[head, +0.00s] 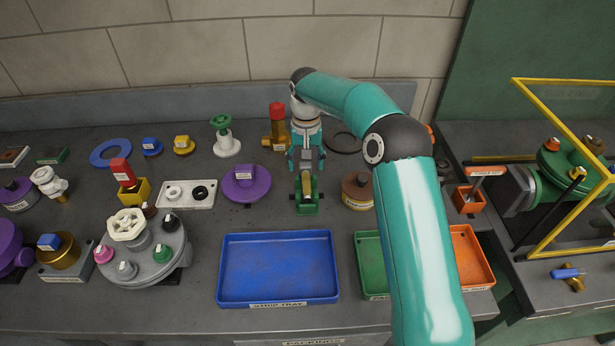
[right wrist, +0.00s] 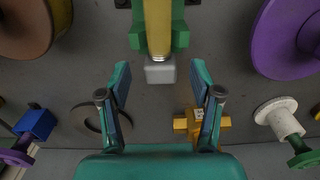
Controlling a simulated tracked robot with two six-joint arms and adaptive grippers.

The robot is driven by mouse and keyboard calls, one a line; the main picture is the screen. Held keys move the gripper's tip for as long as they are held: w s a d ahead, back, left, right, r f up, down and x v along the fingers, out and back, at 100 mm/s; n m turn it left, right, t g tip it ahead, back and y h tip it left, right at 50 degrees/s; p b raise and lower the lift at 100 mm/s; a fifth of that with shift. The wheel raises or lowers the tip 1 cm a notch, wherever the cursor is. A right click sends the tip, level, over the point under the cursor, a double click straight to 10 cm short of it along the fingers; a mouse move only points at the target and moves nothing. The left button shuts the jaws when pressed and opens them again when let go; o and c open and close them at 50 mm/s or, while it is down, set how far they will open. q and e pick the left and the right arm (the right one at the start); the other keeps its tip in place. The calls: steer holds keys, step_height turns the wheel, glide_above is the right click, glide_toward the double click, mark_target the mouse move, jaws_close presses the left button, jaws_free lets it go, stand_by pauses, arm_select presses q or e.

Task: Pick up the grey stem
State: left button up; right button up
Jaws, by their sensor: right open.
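The stem lies in a green cradle (head: 307,208) at the middle of the bench. It shows as a brass rod with a grey block end (right wrist: 160,71) in the right wrist view. The cradle also shows there (right wrist: 180,38), gripping the rod's sides. My right gripper (head: 306,163) is over the stem's far end in the head view. In the right wrist view its two fingers (right wrist: 161,80) are apart, one on each side of the grey end, with gaps and nothing held. My left gripper is not in view.
A purple disc (head: 246,185) stands to the left of the cradle and a brown round part (head: 356,192) to the right. A red-topped brass valve (head: 277,125) stands behind. A blue tray (head: 278,295) and a green tray (head: 368,250) lie in front.

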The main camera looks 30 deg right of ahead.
steer(key=shift+f, duration=0.2)
jaws_close()
steer(key=shift+r, duration=0.2)
